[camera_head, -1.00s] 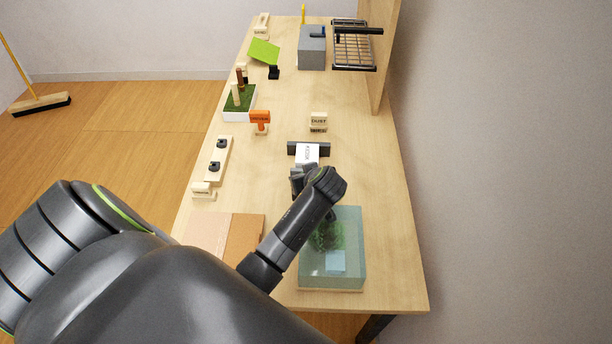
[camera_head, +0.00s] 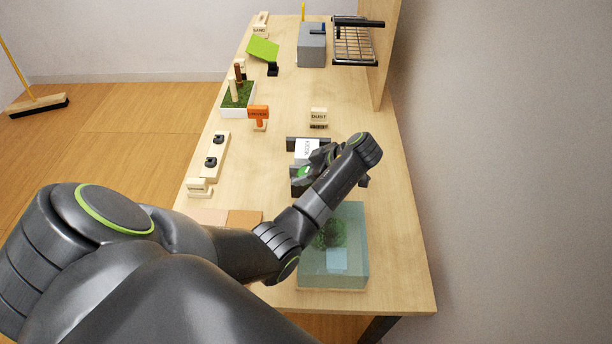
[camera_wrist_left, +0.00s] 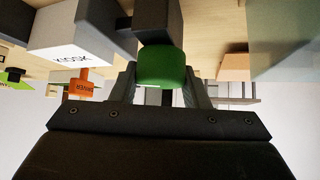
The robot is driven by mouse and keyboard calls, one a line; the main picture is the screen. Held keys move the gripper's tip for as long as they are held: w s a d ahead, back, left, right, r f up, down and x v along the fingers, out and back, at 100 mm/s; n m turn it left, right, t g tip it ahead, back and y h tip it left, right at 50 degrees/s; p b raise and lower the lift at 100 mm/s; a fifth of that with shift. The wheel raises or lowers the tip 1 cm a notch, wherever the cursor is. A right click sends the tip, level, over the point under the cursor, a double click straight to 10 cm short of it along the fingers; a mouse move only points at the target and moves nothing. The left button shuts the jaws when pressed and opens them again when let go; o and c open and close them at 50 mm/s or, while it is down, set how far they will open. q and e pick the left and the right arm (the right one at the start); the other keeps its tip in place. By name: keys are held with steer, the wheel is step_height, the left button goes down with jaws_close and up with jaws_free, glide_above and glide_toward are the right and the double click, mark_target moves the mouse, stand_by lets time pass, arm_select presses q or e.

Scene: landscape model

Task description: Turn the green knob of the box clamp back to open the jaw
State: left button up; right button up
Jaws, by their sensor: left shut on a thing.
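The box clamp shows as a dark far jaw bar (camera_head: 296,143) and a dark near part (camera_head: 297,188), with a white box labelled KIOSK (camera_head: 306,149) between them. The green knob (camera_head: 304,171) is on the near side, partly covered by my left gripper (camera_head: 312,170). In the left wrist view the green knob (camera_wrist_left: 163,68) sits between the two fingers of my left gripper (camera_wrist_left: 160,85), which is shut on it. The KIOSK box (camera_wrist_left: 80,42) is beside the clamp's dark body (camera_wrist_left: 158,24). My right gripper is not in view.
A clear greenish case (camera_head: 335,270) with a small tree stands just nearer than the clamp. An orange sign (camera_head: 259,112) and a DUST block (camera_head: 318,117) stand beyond it. A wooden strip with black knobs (camera_head: 209,165) lies at the left edge. The wall is to the right.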

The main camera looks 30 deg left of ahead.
arm_select(q)
steer(key=shift+n+g, duration=0.4)
steer(key=shift+n, duration=0.2)
steer(key=o, duration=1)
steer(key=shift+c, duration=0.2)
steer(key=p+v, duration=1.1)
steer(key=v, duration=0.6)
steer(key=shift+r, duration=0.25)
